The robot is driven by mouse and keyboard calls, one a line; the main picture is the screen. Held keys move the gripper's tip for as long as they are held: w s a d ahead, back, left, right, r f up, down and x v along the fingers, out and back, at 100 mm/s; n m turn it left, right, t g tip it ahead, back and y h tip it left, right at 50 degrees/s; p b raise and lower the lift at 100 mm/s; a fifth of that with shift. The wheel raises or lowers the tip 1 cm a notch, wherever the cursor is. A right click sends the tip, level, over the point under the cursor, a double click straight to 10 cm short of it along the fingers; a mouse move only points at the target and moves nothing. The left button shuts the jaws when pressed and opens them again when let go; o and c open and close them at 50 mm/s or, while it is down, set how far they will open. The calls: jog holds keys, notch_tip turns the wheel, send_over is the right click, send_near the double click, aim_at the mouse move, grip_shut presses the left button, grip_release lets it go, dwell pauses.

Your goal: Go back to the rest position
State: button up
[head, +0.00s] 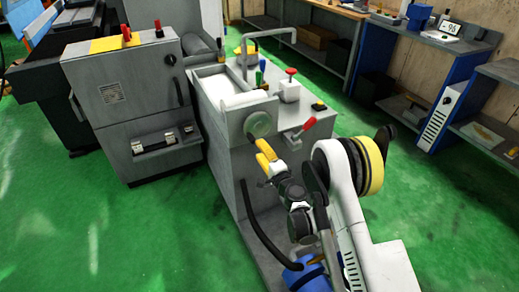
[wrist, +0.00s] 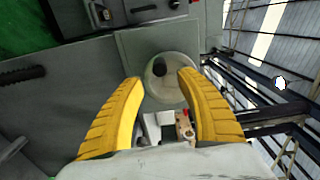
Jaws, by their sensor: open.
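My gripper (head: 265,158) has two yellow fingers and shows in the middle of the head view, in front of the grey grinder (head: 232,185). In the wrist view my gripper (wrist: 160,78) is open, with nothing between its fingers. A round grey handwheel (head: 258,124) sits on the grinder's front face, just above the fingers in the head view. In the wrist view the handwheel (wrist: 172,96) with its dark knob (wrist: 160,67) lies beyond and between the fingertips. I cannot tell whether the fingers touch it. My arm reaches in from the lower right.
A red-handled lever (head: 302,130) and a red-topped knob (head: 290,75) stand on the grinder's right. A grey cabinet (head: 120,95) stands to the left. A blue-sided bench (head: 440,115) is at the right. The green floor (head: 85,225) is free at the lower left.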

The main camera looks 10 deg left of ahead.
notch_tip(320, 180, up, 8)
jog(key=d+n, duration=0.2)
jog(key=s+d+r+n+g+h, duration=0.1)
jog(key=s+d+r+n+g, duration=0.15)
jog(key=s+d+r, duration=0.4)
jog(key=s+d+r+n+g+h, duration=0.1)
jog(key=s+d+r+n+h, duration=0.2)
jog(key=r, duration=0.6)
jog(key=s+d+f+n+g+h, duration=0.1)
jog(key=s+d+g+h, duration=0.1)
jog(key=s+d, duration=0.9)
jog(key=s+d+f+n+g+h, duration=0.2)
jog(key=s+d+h, duration=0.2)
jog(key=s+d, duration=0.7)
jog(key=s, duration=0.6)
jog(key=shift+s+d+h, duration=0.15)
jog(key=shift+s+h, duration=0.25)
